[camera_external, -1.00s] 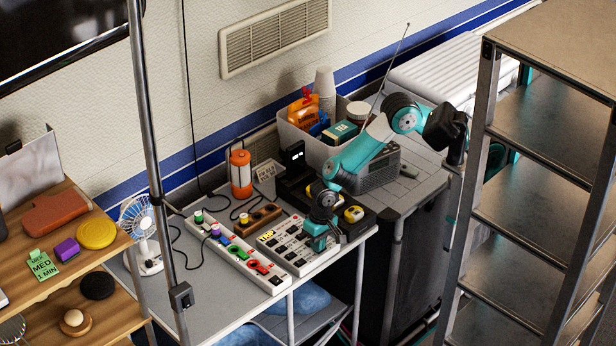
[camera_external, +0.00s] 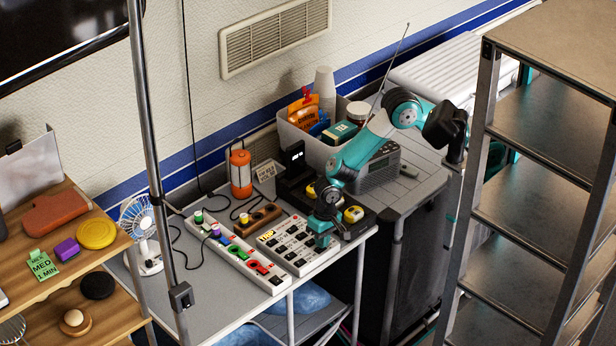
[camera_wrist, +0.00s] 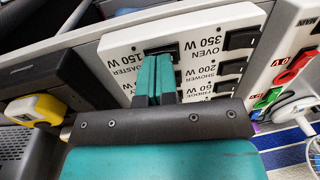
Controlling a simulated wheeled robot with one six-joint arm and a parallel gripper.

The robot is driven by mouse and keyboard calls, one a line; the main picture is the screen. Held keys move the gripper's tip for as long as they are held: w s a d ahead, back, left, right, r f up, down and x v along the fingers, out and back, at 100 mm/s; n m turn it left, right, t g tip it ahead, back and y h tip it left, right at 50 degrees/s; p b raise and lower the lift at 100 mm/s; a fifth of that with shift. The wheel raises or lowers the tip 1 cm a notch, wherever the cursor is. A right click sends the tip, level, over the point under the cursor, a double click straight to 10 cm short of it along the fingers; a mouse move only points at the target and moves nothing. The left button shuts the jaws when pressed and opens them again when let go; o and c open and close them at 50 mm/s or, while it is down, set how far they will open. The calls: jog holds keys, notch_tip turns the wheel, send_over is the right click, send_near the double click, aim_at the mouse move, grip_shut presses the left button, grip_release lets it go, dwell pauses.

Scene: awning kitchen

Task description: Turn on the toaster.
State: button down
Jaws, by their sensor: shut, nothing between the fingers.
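The white switch panel (camera_external: 299,264) lies on the grey table, with two rows of black switches. In the wrist view the panel (camera_wrist: 187,21) shows the labels toaster 150 W, oven 350 W, shower 200 W and fridge 60 W. The toaster label (camera_wrist: 124,62) is beside my fingers. My gripper (camera_wrist: 154,60) is shut and empty, its teal fingertips at the black switch (camera_wrist: 160,48) by that label. They partly cover the switch, so I cannot tell its position or whether they press it. In the external view my gripper (camera_external: 320,241) is over the panel's right end.
Left of the panel lies a second strip (camera_external: 238,256) with coloured knobs and switches. Behind it are a wooden block (camera_external: 257,216) and an orange lantern (camera_external: 240,172). A metal shelf (camera_external: 530,190) stands at right.

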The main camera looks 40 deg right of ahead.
notch_tip(320, 180, up, 14)
jog(key=d, duration=0.1)
jog(key=shift+d+f+p, duration=0.2)
jog(key=shift+d+p, duration=0.15)
jog(key=shift+p, duration=0.1)
jog(key=a+b, duration=0.1)
jog(key=b, duration=0.1)
jog(key=shift+a+r+b, duration=0.15)
jog(key=shift+a+b, duration=0.1)
jog(key=shift+b, duration=0.1)
jog(key=f, duration=0.4)
jog(key=a+f+p, duration=0.1)
jog(key=f, duration=0.4)
jog(key=f+p, duration=0.1)
jog(key=f, duration=0.4)
jog(key=shift+a, duration=0.35)
